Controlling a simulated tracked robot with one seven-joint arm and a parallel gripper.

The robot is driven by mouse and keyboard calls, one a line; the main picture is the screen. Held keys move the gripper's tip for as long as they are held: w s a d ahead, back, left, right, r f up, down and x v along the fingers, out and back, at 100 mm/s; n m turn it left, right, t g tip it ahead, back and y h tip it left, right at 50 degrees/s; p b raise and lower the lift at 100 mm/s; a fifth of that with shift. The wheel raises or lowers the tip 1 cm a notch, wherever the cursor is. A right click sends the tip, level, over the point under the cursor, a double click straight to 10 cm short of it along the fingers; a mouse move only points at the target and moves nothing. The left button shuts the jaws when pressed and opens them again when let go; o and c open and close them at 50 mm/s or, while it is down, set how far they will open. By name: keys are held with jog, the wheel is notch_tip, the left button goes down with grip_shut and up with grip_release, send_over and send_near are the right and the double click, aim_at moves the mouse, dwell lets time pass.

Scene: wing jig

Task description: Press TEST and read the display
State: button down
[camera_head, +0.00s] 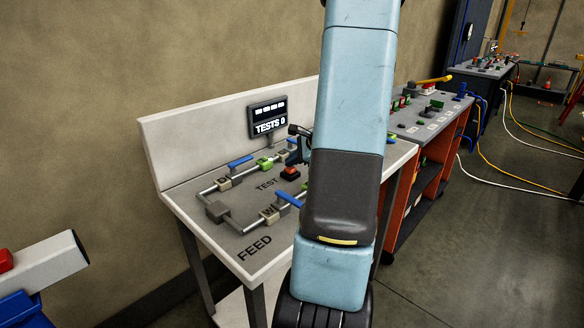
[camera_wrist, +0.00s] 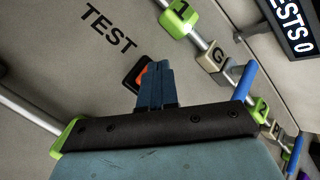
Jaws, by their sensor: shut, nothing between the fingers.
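The TEST button (camera_head: 289,173) is a red cap on a dark base, beside the printed word TEST on the bench panel. In the wrist view the button (camera_wrist: 142,76) is partly hidden behind my fingers. My gripper (camera_wrist: 157,72) is shut and empty, its fingertips over the button. Whether they touch it I cannot tell. In the head view my gripper (camera_head: 294,158) is just above the button, partly behind my arm. The display (camera_head: 268,118) stands at the back of the bench and reads TESTS 0 under a row of four pale marks. Its edge also shows in the wrist view (camera_wrist: 293,28).
Grey pipes with blue-handled valves (camera_head: 239,161), green blocks (camera_head: 265,163) and tan blocks (camera_head: 223,184) surround the button. FEED is printed near the front edge. Another bench (camera_head: 430,112) stands to the right. Hoses lie on the floor beyond it.

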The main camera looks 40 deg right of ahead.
aim_at(292, 169)
jog(key=shift+f, duration=0.15)
dwell(0.3)
jog(key=shift+r, duration=0.75)
notch_tip(292, 169, up, 6)
dwell(0.5)
jog(key=shift+a, duration=0.1)
dwell(0.6)
